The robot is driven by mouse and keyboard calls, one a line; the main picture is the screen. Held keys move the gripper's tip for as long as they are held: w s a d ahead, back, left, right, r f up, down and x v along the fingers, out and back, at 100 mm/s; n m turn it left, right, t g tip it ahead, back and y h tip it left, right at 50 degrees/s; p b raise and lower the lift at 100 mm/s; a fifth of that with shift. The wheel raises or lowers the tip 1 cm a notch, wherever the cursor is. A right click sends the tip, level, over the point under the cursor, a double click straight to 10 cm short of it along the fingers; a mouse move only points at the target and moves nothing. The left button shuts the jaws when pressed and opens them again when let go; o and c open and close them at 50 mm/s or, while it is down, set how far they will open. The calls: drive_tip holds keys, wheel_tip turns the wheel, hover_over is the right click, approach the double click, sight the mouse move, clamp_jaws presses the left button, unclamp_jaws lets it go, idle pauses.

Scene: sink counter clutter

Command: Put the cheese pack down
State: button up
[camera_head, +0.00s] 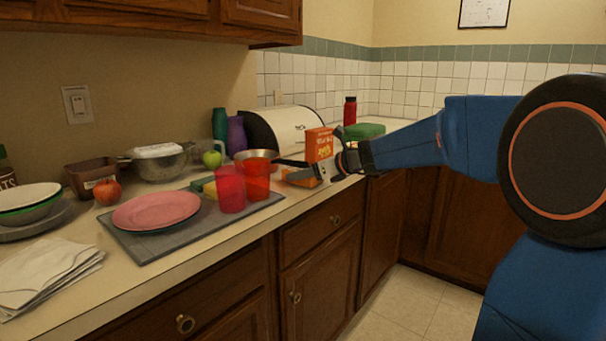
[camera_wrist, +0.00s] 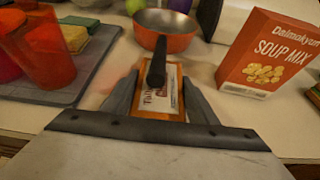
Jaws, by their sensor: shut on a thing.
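The cheese pack is an orange pack with a white printed label (camera_wrist: 172,92). It lies between the fingers of my gripper (camera_wrist: 160,100), which is shut on it. In the head view the orange pack (camera_head: 299,179) shows at the tip of my gripper (camera_head: 318,172), low at the counter's front edge. I cannot tell whether it touches the counter. The black handle of a pan crosses over part of the pack in the wrist view.
The orange-red pan (camera_wrist: 166,30) stands just beyond the pack, its handle toward me. A soup mix box (camera_wrist: 265,55) is close on the right. Red cups (camera_head: 231,190) and a grey mat (camera_head: 150,245) are on the left. Bare counter (camera_wrist: 215,75) shows between pan and box.

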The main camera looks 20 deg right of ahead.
drive_tip(key=shift+f, duration=0.15)
drive_tip(key=o, duration=1.3)
drive_tip(key=shift+s+d+r, duration=0.1)
drive_tip(key=shift+s+r, duration=0.05)
drive_tip(key=shift+r, duration=0.15)
drive_tip(key=v, duration=1.1)
drive_tip(key=shift+s+d, duration=0.15)
drive_tip(key=shift+s, duration=0.15)
